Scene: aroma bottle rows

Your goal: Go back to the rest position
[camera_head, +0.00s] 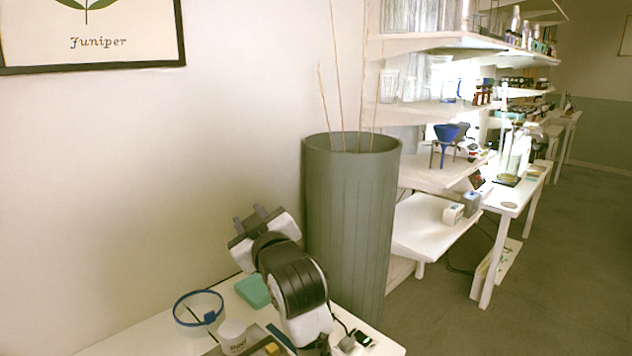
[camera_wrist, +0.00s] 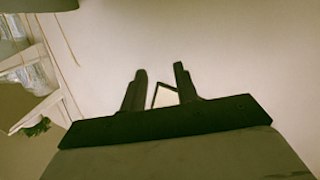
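My gripper (camera_head: 248,216) is raised above the white table (camera_head: 145,338) at the bottom of the head view, close to the pale wall. In the wrist view my gripper (camera_wrist: 160,70) shows two dark fingers with a gap between them. Nothing is held in the gap; only the wall and a thin dark outline show behind it. My arm stands bent upright over the table and hides part of the tabletop.
On the table are a blue-rimmed clear container (camera_head: 199,309), a white jar (camera_head: 232,338) and a teal block (camera_head: 254,291). A tall grey-green bin (camera_head: 350,220) with thin sticks stands right of my arm. Shelves (camera_head: 440,178) with glassware and bottles lie beyond; floor (camera_head: 560,270) is clear at right.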

